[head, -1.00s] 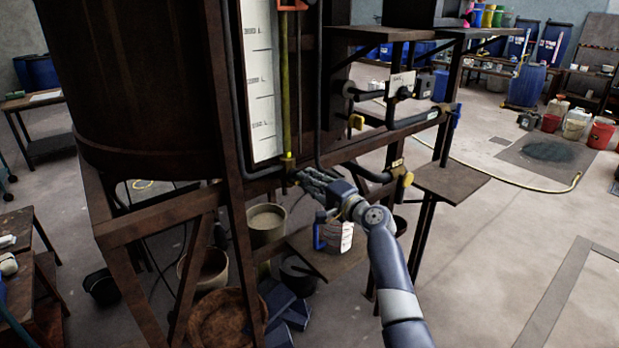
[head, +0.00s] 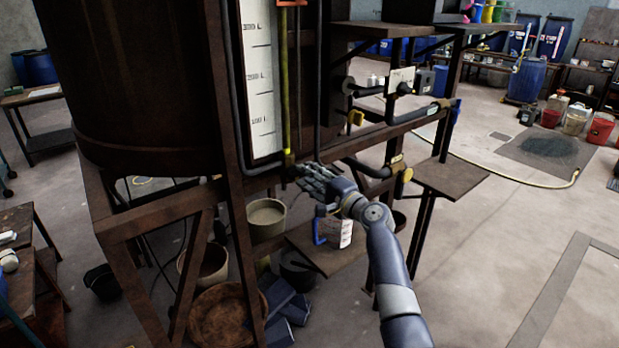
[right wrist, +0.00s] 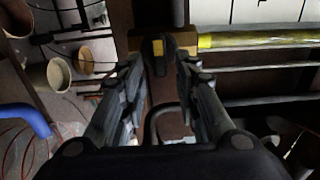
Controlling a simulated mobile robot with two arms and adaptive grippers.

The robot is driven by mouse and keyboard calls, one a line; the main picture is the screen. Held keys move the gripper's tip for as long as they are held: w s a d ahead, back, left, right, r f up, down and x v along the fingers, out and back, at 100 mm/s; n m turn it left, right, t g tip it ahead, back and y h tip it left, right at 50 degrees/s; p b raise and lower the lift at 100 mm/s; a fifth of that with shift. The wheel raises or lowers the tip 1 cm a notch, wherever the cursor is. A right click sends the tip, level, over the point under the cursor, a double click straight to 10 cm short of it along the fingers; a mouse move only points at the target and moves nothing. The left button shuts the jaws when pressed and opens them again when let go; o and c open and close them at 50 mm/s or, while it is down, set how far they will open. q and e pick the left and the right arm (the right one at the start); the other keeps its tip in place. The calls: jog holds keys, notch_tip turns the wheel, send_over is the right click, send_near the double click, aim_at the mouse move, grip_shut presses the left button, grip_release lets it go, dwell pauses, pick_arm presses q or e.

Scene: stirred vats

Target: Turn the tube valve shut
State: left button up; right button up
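The tube valve (head: 288,158) sits at the foot of the yellow sight tube (head: 285,100), beside the white level scale. In the right wrist view, the valve's brass-coloured body (right wrist: 184,45) shows ahead, with a dark handle (right wrist: 159,66) bearing a yellow patch in front of it. My right gripper (head: 305,172) is just below and right of the valve. In the right wrist view its two fingers (right wrist: 158,72) are spread, with the handle between their tips. I cannot tell whether either finger touches it. My left gripper is not in view.
The large brown vat (head: 140,90) stands on a rusty frame at left. A black pipe with another yellow-handled valve (head: 404,174) runs to the right. Buckets stand beneath the vat.

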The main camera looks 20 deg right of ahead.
jog(key=shift+s, duration=0.1)
jog(key=v, duration=1.1)
jog(key=shift+s+d, duration=0.15)
jog(key=shift+s, duration=0.25)
jog(key=s+a+f+n+g+h, duration=0.1)
jog(key=s+f+n+g, duration=0.3)
jog(key=f, duration=1.1)
jog(key=s+a+f+m+g+h+b, duration=0.15)
jog(key=s+f, duration=0.45)
jog(key=f, duration=0.9)
jog(key=s+f+n+g+h+p, duration=0.1)
jog(key=s+f+n+g+h, duration=0.3)
jog(key=f, duration=1.2)
jog(key=s+a+f+n+g+b, duration=0.1)
jog(key=s+f+n+g, duration=0.1)
jog(key=s+f, duration=0.7)
jog(key=s+a+f+n+g, duration=0.15)
jog(key=s+f, duration=0.45)
jog(key=s, duration=0.6)
jog(key=s+f+n+g, duration=0.1)
jog(key=s+f+n, duration=0.2)
jog(key=s, duration=0.9)
jog(key=s+f+n+g, duration=0.2)
jog(key=s+f+n, duration=0.1)
jog(key=s, duration=0.9)
jog(key=shift+a+f+n, duration=0.25)
jog(key=shift+f+n, duration=0.15)
jog(key=shift+f, duration=0.45)
